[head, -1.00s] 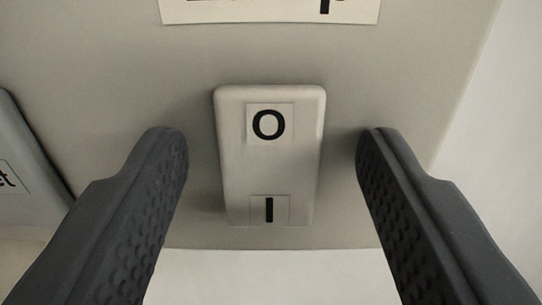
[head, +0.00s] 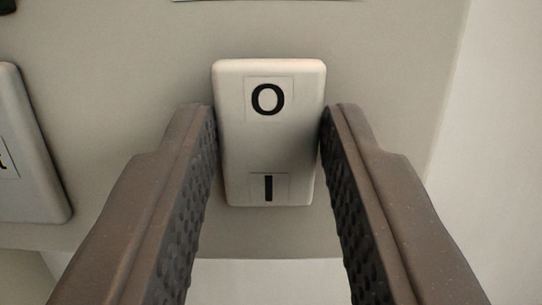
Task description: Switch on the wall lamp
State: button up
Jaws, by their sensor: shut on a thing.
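A white rocker switch (head: 268,145) sits on a grey panel in the middle of the head view. Its upper part carries an "O" label and its lower part an "I" label. My gripper (head: 270,112) has one dark finger on each side of the switch, shut on its left and right sides. The fingertips reach about the height of the "O" label. The lamp itself is not in view.
The grey panel (head: 390,60) surrounds the switch, with a cut-off label at the top edge. A second light plate (head: 28,150) with a partly hidden label is at the left. A pale wall (head: 500,130) lies to the right.

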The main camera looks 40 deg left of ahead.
dwell(0.4)
jog(key=o, duration=1)
jog(key=shift+d, duration=0.1)
jog(key=p+v, duration=0.2)
jog(key=v, duration=1.1)
jog(key=shift+s+d+f, duration=0.2)
jog(key=shift+s+d, duration=0.05)
jog(key=shift+w, duration=0.1)
